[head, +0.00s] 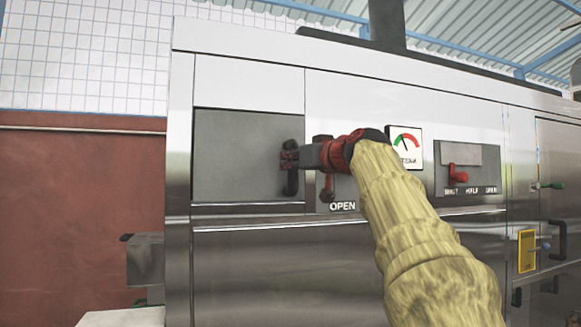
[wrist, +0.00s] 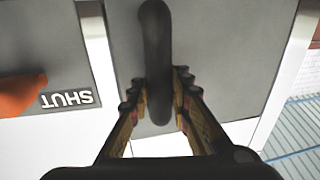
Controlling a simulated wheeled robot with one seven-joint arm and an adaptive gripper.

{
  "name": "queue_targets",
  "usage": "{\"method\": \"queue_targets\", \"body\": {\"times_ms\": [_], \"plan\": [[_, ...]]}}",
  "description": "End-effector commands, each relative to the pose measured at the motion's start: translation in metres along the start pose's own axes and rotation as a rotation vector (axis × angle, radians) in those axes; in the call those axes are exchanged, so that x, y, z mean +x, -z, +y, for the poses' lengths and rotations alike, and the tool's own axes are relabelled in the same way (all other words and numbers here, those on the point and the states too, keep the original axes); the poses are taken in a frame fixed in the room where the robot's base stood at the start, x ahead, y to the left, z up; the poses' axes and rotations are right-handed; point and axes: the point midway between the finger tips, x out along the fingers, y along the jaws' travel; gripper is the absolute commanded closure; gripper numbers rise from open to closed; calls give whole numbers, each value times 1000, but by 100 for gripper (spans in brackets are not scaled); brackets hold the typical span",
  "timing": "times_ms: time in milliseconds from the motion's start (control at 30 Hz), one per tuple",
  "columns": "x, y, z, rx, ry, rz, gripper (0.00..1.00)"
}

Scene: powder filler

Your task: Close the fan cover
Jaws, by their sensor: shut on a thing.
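The fan cover appears to be the dark grey panel (head: 230,150) at the left of the steel machine; it also fills the middle of the wrist view (wrist: 215,60). It looks nearly flush with the machine front. A black upright bar handle (head: 291,182) is on its right side. My gripper (head: 290,158) is at this handle, its fingers on either side of the bar. In the wrist view my gripper (wrist: 162,85) is shut on the handle (wrist: 156,35). My gripper and arm hide part of the handle and the front to its right.
Right of the cover is a red lever (head: 327,187) above an OPEN label (head: 342,207). An orange lever end (wrist: 20,94) and a SHUT label (wrist: 66,99) show in the wrist view. A steam gauge (head: 404,147) and another red lever (head: 457,175) are farther right.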

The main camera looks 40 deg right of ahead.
Motion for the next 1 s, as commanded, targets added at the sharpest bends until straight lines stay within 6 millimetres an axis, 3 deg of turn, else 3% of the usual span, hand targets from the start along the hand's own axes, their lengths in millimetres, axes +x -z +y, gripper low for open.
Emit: {"method": "queue_targets", "body": {"times_ms": [600, 633, 1000], "plan": [[6, -1, 4, -1, 20, -2, 100], [6, -1, 4, -1, 20, -2, 83], [6, -1, 3, 0, 23, -2, 62]]}}
